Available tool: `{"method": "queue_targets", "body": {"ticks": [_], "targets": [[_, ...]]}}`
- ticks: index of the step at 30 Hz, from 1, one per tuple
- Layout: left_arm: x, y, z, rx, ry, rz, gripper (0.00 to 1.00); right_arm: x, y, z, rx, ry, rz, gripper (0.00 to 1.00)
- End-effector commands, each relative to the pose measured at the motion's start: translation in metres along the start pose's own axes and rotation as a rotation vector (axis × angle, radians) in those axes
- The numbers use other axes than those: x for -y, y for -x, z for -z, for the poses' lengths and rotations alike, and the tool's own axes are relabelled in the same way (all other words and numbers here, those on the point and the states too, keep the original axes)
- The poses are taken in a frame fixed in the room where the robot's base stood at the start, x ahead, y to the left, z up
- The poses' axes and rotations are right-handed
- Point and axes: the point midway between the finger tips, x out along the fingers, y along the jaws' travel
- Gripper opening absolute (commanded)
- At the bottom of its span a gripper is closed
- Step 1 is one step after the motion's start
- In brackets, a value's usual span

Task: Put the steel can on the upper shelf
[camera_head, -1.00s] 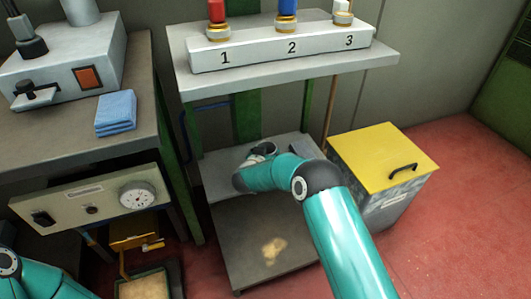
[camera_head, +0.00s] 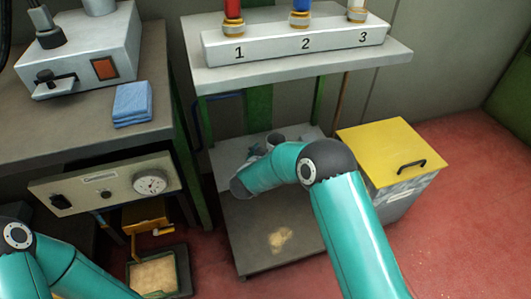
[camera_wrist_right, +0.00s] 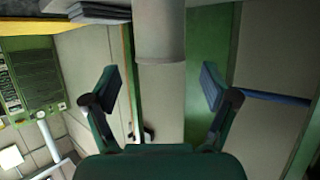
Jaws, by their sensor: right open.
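The steel can (camera_head: 276,139) appears as a grey cylinder with a dark open top, standing on the rack's lower level, partly hidden by my right arm. In the right wrist view it is the grey cylinder (camera_wrist_right: 160,30) at top centre, lined up with the gap between the fingers. My right gripper (camera_wrist_right: 159,80) is open and empty, fingers spread wide; I cannot tell how far the can is beyond the tips. In the head view this gripper is small beside the can, partly behind my wrist. The upper shelf (camera_head: 300,68) is the rack's grey top board. My left gripper is out of view.
A white block (camera_head: 300,44) numbered 1 to 3, with coloured pieces, occupies much of the upper shelf. A yellow-lidded bin (camera_head: 395,150) stands right of the rack. A bench with a blue cloth (camera_head: 132,104) and a machine is at left. The rack's bottom board (camera_head: 270,235) is mostly clear.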

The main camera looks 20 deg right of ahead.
Motion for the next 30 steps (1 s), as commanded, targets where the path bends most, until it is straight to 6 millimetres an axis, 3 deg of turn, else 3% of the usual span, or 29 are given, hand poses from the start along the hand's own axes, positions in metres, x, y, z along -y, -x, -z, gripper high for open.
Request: {"method": "queue_targets", "body": {"ticks": [1, 6, 13, 16, 20, 22, 24, 27, 30], "targets": [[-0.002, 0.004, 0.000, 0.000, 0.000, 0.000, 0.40, 0.001, 0.011, 0.002, 0.001, 0.002, 0.003, 0.85], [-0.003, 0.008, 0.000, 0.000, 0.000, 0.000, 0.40, 0.001, 0.033, 0.001, 0.000, 0.001, 0.002, 0.85], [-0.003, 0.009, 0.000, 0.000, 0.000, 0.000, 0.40, -0.001, 0.040, -0.004, 0.009, 0.004, 0.011, 0.85], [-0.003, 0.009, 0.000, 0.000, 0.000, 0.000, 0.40, -0.007, 0.036, -0.026, 0.062, 0.023, 0.068, 0.85], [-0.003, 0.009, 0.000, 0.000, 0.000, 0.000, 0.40, -0.027, 0.044, -0.095, 0.255, 0.071, 0.222, 0.85], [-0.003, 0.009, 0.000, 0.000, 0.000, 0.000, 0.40, -0.047, 0.065, -0.145, 0.423, 0.095, 0.317, 0.85], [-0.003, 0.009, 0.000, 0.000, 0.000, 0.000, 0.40, -0.069, 0.097, -0.191, 0.602, 0.113, 0.394, 0.85], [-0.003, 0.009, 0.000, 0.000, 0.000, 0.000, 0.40, -0.103, 0.153, -0.241, 0.844, 0.134, 0.470, 0.85], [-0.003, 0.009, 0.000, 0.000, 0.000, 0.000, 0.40, -0.133, 0.204, -0.270, 1.036, 0.151, 0.516, 0.85]]}}
